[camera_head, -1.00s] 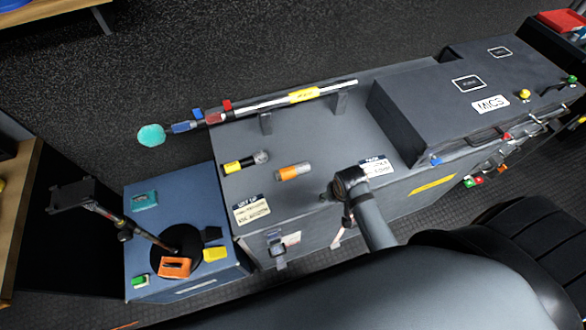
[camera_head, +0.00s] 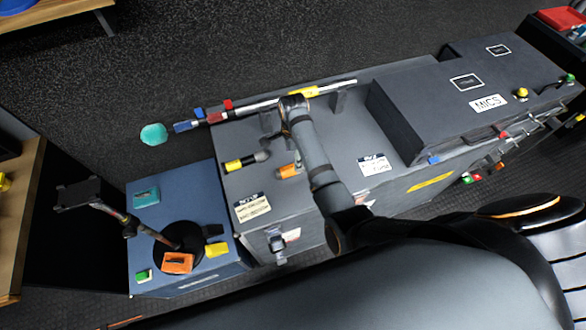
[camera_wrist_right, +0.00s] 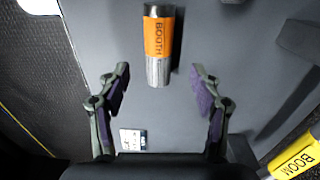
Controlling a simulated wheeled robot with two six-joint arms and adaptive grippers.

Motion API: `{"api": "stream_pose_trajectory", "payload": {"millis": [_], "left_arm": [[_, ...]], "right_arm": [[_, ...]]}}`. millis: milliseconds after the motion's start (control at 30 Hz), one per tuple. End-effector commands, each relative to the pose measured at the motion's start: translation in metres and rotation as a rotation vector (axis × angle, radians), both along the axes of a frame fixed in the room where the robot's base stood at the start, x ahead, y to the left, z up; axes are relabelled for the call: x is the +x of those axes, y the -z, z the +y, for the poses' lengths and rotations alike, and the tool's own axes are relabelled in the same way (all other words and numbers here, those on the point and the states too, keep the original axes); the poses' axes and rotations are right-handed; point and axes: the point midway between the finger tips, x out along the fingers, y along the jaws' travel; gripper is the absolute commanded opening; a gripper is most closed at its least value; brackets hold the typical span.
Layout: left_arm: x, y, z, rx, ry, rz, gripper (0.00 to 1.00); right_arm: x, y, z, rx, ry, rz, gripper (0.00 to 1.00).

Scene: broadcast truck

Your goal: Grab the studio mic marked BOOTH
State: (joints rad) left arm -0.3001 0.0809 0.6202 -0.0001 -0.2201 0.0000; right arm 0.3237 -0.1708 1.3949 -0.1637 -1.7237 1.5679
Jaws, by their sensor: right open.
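The studio mic marked BOOTH, with an orange band and a silver end, lies on the grey case top (camera_head: 230,200). In the head view the mic (camera_head: 285,171) is partly covered by my right forearm. In the right wrist view the mic (camera_wrist_right: 157,62) lies lengthwise ahead of the palm, its near end between the fingertips. My right gripper (camera_wrist_right: 160,72) is open and empty, one finger on each side, not touching the mic. In the head view my right gripper (camera_head: 271,128) is small and dark above the case. My left gripper is not in view.
A yellow-banded mic (camera_head: 233,166) lies just left of the BOOTH mic. A long boom pole (camera_head: 262,105) with a yellow BOOM label (camera_wrist_right: 296,160) rests on holders along the far edge. A raised MICS case (camera_head: 440,95) stands right. A blue box (camera_head: 150,225) stands left.

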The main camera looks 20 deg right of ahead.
Motion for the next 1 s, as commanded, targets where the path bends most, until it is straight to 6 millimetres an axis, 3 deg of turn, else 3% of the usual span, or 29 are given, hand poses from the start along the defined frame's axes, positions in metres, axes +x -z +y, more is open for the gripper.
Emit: {"api": "stream_pose_trajectory", "payload": {"millis": [133,367,633,867,1000], "left_arm": [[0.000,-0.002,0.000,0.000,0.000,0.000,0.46],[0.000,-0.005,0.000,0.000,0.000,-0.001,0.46],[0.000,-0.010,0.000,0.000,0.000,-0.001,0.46],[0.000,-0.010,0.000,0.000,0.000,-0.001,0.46],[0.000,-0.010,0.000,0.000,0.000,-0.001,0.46]], "right_arm": [[0.000,0.020,-0.001,-0.001,0.000,0.000,0.65],[-0.001,0.030,-0.001,-0.001,-0.001,0.000,0.65],[-0.003,0.073,-0.003,0.000,-0.002,0.000,0.65],[-0.003,0.077,-0.003,0.000,-0.001,-0.002,0.65],[-0.003,0.077,-0.002,0.000,-0.001,-0.003,0.50]]}}
